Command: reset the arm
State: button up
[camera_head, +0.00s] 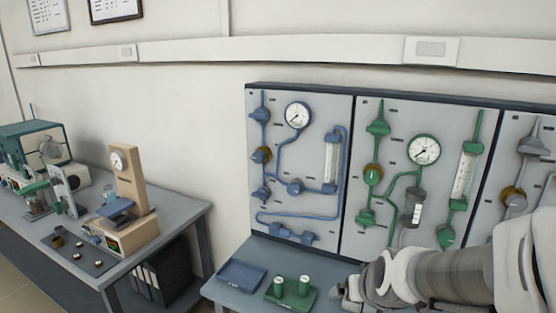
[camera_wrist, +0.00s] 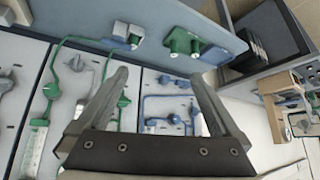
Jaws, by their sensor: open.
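My gripper (camera_wrist: 155,100) shows in the wrist view with its two grey fingers spread wide and nothing between them. Behind the fingers are the gas panels, seen turned over. In the head view my arm comes in from the lower right, and my gripper (camera_head: 343,293) is at its left end, low in front of the green panel (camera_head: 455,120). The fingers are small there and partly cut off by the bottom edge. A green tray (camera_head: 291,299) with two green-and-white cylinders stands a little left of it, apart from it.
The blue panel (camera_head: 265,175) with its gauge stands left of the green one. A blue tray (camera_head: 241,276) lies on the bench (camera_head: 225,293). A separate table (camera_head: 190,215) at the left carries instruments. There is a gap between bench and table.

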jog(key=s+a+r+g+p, duration=0.1)
jog(key=s+r, duration=1)
jog(key=s, duration=0.4)
jog(key=shift+a+r+g, duration=0.15)
jog(key=shift+a+g, duration=0.05)
jog(key=shift+g, duration=0.2)
jog(key=shift+w, duration=0.1)
dwell(0.5)
